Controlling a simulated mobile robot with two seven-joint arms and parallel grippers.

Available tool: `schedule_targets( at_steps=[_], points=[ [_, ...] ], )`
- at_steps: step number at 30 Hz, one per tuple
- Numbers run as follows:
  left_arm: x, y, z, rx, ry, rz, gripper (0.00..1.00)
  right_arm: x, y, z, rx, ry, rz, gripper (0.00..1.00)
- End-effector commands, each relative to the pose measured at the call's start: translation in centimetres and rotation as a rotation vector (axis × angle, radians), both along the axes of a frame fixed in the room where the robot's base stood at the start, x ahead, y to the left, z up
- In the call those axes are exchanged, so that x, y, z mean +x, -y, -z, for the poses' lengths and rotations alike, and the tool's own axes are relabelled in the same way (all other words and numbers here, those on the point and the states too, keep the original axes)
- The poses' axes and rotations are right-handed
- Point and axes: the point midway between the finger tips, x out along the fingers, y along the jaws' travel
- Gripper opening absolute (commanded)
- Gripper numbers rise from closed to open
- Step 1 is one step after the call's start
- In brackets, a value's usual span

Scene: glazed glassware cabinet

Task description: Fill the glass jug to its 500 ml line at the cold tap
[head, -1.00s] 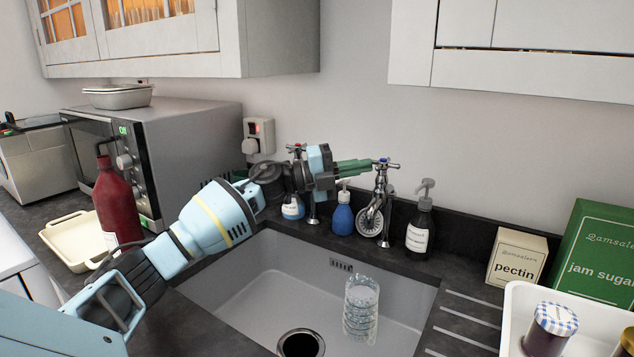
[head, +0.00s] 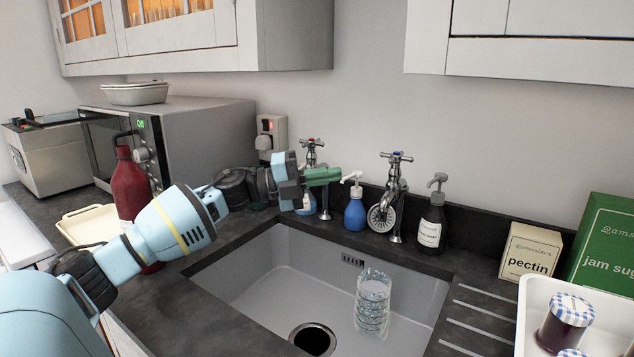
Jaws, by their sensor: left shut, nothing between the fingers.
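The clear glass jug (head: 372,302) stands upright in the sink, near its back right, below the cold tap (head: 394,190). Its sides look ribbed; I cannot read its 500 ml line or tell its water level. The cold tap has a blue-marked cross handle; I see no clear stream from its spout. My left gripper (head: 338,174) is shut and empty, its green fingers pointing right. Its tips are left of the cold tap's handle, apart from it, in front of the red-marked hot tap (head: 313,150). My right gripper is out of view.
A blue soap bottle (head: 355,214) and a dark pump bottle (head: 432,222) flank the cold tap. A red bottle (head: 128,185) stands left of the sink (head: 270,282). At right are a pectin box (head: 528,252) and a white tray (head: 523,312) with jars.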

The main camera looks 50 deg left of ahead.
Motion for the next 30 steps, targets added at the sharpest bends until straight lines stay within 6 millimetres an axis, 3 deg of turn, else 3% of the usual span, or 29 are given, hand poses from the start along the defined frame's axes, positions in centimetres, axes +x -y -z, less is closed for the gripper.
schedule_targets(
  at_steps=[12, 27, 30],
  points=[
    [-1.8, -1.1, 0.4, 0.000, -0.001, 0.000, 0.00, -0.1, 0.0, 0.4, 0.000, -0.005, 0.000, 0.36],
    [-2.0, -1.1, 0.3, 0.000, 0.000, 0.000, 0.00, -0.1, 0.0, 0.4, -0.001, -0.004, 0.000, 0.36],
    [-2.1, -1.1, -0.5, 0.000, 0.007, 0.000, 0.00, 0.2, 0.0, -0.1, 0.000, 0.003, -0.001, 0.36]
  ],
)
